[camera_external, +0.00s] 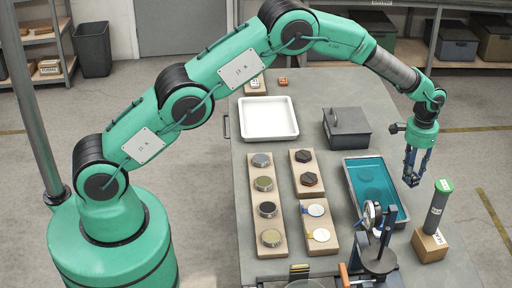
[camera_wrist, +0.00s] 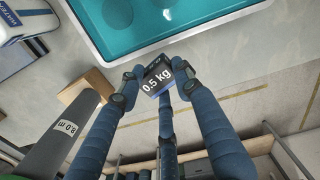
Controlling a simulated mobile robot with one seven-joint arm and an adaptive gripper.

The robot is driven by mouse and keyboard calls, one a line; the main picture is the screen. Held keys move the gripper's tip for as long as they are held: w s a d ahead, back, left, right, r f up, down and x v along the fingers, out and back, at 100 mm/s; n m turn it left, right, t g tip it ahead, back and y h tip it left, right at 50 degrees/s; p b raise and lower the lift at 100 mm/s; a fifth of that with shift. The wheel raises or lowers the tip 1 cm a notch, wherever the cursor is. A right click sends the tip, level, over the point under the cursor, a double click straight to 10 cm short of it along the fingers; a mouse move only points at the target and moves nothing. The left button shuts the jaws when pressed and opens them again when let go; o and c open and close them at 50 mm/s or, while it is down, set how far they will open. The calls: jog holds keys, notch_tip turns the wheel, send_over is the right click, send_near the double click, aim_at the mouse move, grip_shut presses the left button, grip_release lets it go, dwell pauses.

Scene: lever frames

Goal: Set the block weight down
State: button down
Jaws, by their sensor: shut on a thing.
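In the external view my gripper (camera_external: 416,165) points down at the right of the table, beside the teal tray. The block (camera_external: 410,180) shows there as a small dark shape at the fingertips. It appears held in the air, but its exact height above the table cannot be told.
The blue-green tray (camera_external: 351,180) lies left of my gripper. A dark cylinder with a green cap (camera_external: 438,205) stands in a wooden block (camera_external: 429,245) close by, nearer the camera. A gauge stand (camera_external: 378,255) stands at the front. A dark lidded box (camera_external: 346,128) stands behind the tray.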

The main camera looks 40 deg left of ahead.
jog(key=d, duration=0.1)
jog(key=s+d, duration=0.1)
jog(key=d, duration=0.2)
jog(key=shift+s+d+p, duration=0.25)
jog(key=shift+s+p, duration=0.05)
jog(key=shift+f, duration=3.1)
jog(key=shift+f, duration=1.85)
jog(key=shift+f, duration=0.2)
jog(key=c, duration=1.2)
grip_release()
jog(key=shift+r, duration=0.1)
